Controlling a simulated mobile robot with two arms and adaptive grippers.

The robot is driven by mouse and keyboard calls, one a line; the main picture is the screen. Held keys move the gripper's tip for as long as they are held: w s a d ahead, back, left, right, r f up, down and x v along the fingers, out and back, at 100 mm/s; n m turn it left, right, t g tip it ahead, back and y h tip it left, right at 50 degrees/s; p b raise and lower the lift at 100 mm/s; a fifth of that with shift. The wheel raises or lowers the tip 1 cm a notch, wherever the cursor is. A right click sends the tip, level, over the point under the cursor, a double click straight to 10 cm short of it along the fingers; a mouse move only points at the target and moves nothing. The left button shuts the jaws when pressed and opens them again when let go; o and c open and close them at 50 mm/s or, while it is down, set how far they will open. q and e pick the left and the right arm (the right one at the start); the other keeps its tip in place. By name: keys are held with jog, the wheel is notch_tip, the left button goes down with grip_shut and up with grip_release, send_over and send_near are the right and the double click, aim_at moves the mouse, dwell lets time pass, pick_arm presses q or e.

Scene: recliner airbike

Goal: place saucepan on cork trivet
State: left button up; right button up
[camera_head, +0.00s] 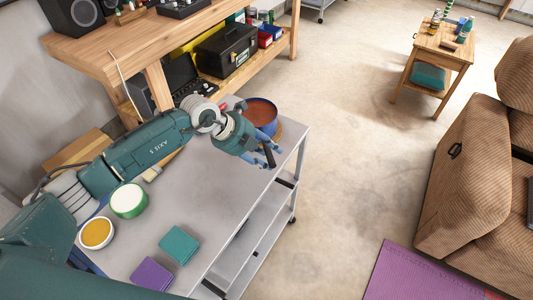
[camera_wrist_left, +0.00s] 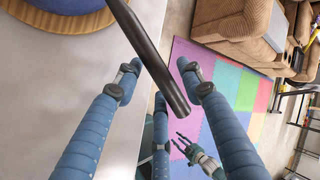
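The blue saucepan (camera_head: 262,110), brown inside, stands at the far right corner of the grey cart top. A tan cork trivet (camera_head: 293,133) shows under and beside its base; in the left wrist view the trivet (camera_wrist_left: 75,22) curves below the blue pan side (camera_wrist_left: 45,4). The pan's dark handle (camera_head: 269,155) sticks out toward my left gripper (camera_head: 266,156). In the left wrist view the handle (camera_wrist_left: 155,62) passes between the spread blue fingers, which look apart from it. My right gripper (camera_wrist_left: 183,146) shows small and low in the left wrist view, its fingers spread and empty.
The grey cart (camera_head: 190,190) also holds a green-and-white bowl (camera_head: 129,201), a yellow-filled bowl (camera_head: 96,233), a teal square (camera_head: 179,245) and a purple square (camera_head: 152,274). A wooden workbench (camera_head: 120,50) stands behind. A recliner (camera_head: 480,180) is at right, with open floor between.

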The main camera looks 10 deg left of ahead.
pick_arm(q)
jog(key=shift+r, duration=0.1)
jog(key=b+v, duration=0.3)
jog(key=v, duration=0.9)
